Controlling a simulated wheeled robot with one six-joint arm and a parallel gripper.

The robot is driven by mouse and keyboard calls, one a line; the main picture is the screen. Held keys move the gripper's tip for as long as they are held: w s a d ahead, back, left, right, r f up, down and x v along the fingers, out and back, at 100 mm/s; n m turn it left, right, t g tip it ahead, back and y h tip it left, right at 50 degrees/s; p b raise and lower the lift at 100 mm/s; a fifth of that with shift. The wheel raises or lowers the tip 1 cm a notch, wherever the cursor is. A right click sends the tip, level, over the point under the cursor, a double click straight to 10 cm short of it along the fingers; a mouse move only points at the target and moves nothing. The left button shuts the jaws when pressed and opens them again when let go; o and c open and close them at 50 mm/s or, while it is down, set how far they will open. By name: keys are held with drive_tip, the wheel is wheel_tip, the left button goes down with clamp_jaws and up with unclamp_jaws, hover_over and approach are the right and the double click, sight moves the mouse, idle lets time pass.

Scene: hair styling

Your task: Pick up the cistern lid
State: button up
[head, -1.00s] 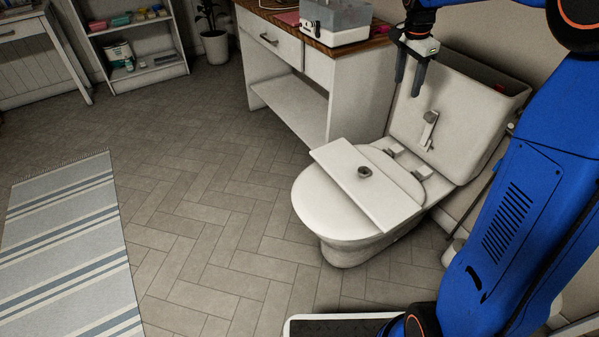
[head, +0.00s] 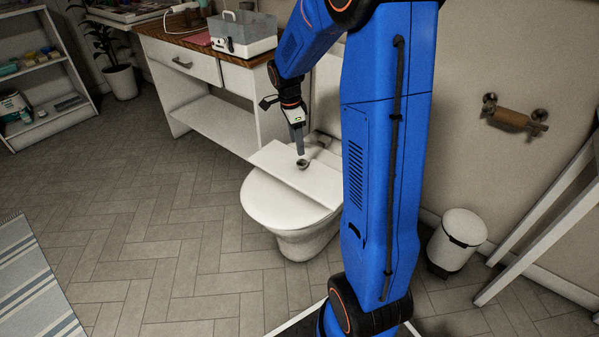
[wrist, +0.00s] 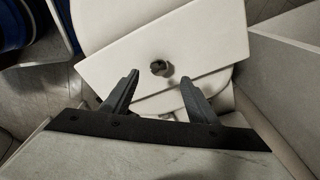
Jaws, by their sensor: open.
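The cistern lid (head: 283,178) is a flat white rectangular slab with a round dark metal knob (head: 303,163) in its middle. It lies across the closed toilet seat cover. In the wrist view the lid (wrist: 205,38) fills the upper middle, and its knob (wrist: 160,68) shows just beyond my fingertips, roughly between them. My gripper (wrist: 160,82) is open and empty, its two fingers spread. In the head view my gripper (head: 299,150) points down above the lid near the knob. I cannot tell the exact height gap.
The toilet (head: 277,212) stands beside a white vanity (head: 225,120) with a wooden top. The cistern is mostly hidden behind my blue arm.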

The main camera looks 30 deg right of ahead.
sight(300, 162)
drive_tip(key=f, duration=0.6)
drive_tip(key=d+f, duration=0.1)
drive_tip(key=f, duration=0.2)
drive_tip(key=shift+s, duration=0.25)
drive_tip(key=shift+r, duration=0.1)
clamp_jaws()
